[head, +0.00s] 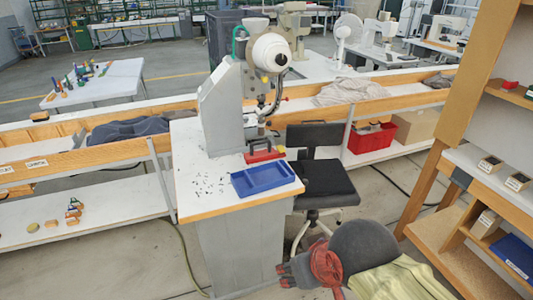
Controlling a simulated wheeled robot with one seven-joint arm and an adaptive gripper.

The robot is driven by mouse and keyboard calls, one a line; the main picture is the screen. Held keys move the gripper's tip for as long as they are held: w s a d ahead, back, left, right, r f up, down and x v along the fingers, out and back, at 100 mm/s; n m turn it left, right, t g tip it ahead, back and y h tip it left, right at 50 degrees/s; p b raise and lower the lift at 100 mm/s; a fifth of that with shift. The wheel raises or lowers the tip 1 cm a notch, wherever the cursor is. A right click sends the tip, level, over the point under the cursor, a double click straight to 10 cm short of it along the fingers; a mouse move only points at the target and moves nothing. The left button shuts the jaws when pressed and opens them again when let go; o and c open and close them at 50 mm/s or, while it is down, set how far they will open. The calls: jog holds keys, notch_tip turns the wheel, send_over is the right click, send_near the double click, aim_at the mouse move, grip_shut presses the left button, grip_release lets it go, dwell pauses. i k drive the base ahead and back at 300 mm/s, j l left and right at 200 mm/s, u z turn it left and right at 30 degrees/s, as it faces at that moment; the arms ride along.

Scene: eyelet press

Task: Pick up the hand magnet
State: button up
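A red bar-shaped piece with a handle on top, which looks like the hand magnet (265,156), lies on the white top of the press stand (205,205). It sits just behind a blue tray (265,178) and in front of the press (222,108). My gripper (284,276), dark with red parts, is low at the bottom of the head view, in front of the stand and well apart from the red piece. Its fingers are small and partly overlap, so I cannot tell whether they are open.
Small dark bits (208,186) are scattered left of the tray. A black chair (325,178) stands right of the stand. A wooden shelf unit (458,185) rises at the right. A long bench with cloths runs behind, with a red crate (372,138) on its lower shelf.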

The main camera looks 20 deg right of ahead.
aim_at(252, 158)
jog(key=i+l, duration=0.2)
jog(key=i, duration=0.25)
jog(key=i+l, duration=0.2)
jog(key=i, duration=0.2)
jog(key=i+l, duration=0.2)
jog(key=i, duration=0.25)
jog(key=i+l, duration=0.2)
jog(key=i, duration=0.25)
